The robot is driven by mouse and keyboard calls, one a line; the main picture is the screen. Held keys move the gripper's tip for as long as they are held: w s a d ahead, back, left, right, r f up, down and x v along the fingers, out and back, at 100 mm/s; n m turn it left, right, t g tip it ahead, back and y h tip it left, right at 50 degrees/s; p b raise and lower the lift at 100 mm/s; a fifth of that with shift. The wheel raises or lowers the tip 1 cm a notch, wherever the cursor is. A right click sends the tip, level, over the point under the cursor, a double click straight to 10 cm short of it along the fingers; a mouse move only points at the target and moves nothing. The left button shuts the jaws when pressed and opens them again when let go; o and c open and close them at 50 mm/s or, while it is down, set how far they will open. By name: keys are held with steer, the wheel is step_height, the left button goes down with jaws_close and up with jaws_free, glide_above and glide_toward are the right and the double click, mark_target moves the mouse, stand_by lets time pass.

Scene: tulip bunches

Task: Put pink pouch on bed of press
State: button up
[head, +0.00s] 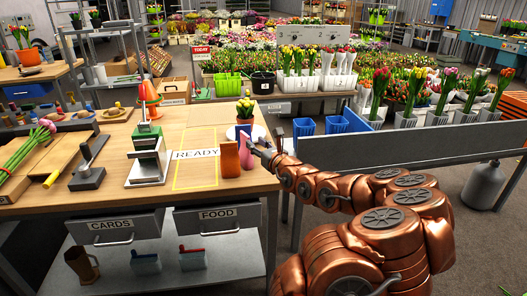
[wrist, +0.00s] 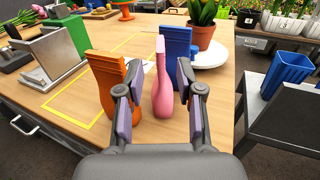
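The pink pouch (head: 246,154) stands upright near the table's right edge. It also shows in the wrist view (wrist: 162,92), between the two fingers of my gripper (wrist: 158,80). My gripper is open, with a finger on each side of the pouch and visible gaps. In the head view my gripper (head: 259,149) is at the pouch's right. The press (head: 147,150), green and white, stands left of the yellow outlined area. Its pale bed (head: 148,172) is low at the front. In the wrist view the press (wrist: 62,40) is at upper left.
An orange pouch (head: 229,160) stands close left of the pink one, near my left finger in the wrist view (wrist: 107,82). A blue pouch (wrist: 178,52) and a potted tulip (wrist: 200,25) stand behind. The READY area (head: 196,154) is mostly clear.

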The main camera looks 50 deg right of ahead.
steer(key=shift+v, duration=1.85)
